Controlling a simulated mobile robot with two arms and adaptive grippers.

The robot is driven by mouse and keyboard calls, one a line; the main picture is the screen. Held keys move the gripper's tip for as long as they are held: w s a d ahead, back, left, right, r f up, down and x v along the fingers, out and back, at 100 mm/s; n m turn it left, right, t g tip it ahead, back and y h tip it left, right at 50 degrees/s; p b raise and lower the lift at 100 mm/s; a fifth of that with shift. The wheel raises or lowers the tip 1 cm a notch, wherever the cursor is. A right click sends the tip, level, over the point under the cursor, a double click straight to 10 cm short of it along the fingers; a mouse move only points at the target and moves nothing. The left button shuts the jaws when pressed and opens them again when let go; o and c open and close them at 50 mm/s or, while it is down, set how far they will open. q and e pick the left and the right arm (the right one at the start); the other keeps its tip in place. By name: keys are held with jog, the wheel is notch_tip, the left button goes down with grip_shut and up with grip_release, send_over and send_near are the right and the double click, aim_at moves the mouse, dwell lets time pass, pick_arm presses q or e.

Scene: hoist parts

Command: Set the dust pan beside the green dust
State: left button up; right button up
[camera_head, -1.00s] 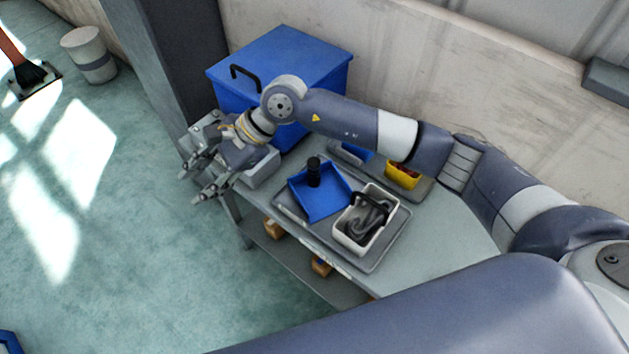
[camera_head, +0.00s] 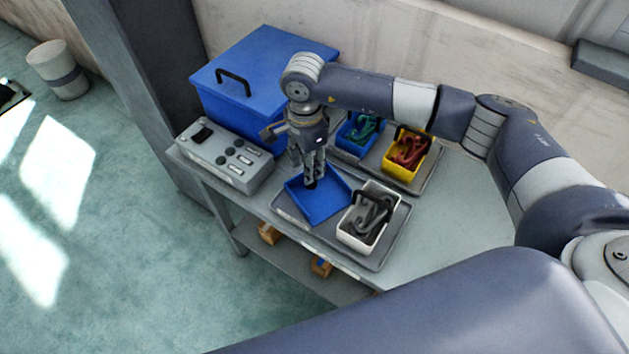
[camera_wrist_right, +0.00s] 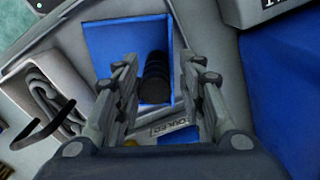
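The dust pan is a blue square tray (camera_head: 322,203) with an upright black ribbed handle. It lies on the grey tray on the table. In the right wrist view the blue pan (camera_wrist_right: 110,45) is under my fingers, and its black handle (camera_wrist_right: 156,78) stands between them. My right gripper (camera_head: 312,178) points down over the handle. The wrist view shows its fingers (camera_wrist_right: 158,88) open, with gaps on both sides of the handle. The head view partly hides the handle behind the fingers. I see no green dust I can identify. My left gripper is not in view.
A white bin of dark parts (camera_head: 344,232) stands right beside the pan on the grey tray (camera_head: 378,256). Behind are a blue bin with green parts (camera_head: 347,144) and a yellow bin (camera_head: 396,168). A control box (camera_head: 218,165) and a large blue box (camera_head: 225,100) are left. The table's right is clear.

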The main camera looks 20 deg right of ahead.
aim_at(320, 186)
jog(key=f, duration=0.1)
jog(key=f+p, duration=0.1)
jog(key=f, duration=0.1)
jog(key=f+p, duration=0.1)
jog(key=shift+d+f, duration=0.2)
jog(key=shift+d, duration=0.2)
jog(key=shift+f, duration=0.3)
grip_shut()
jog(key=shift+r, duration=0.1)
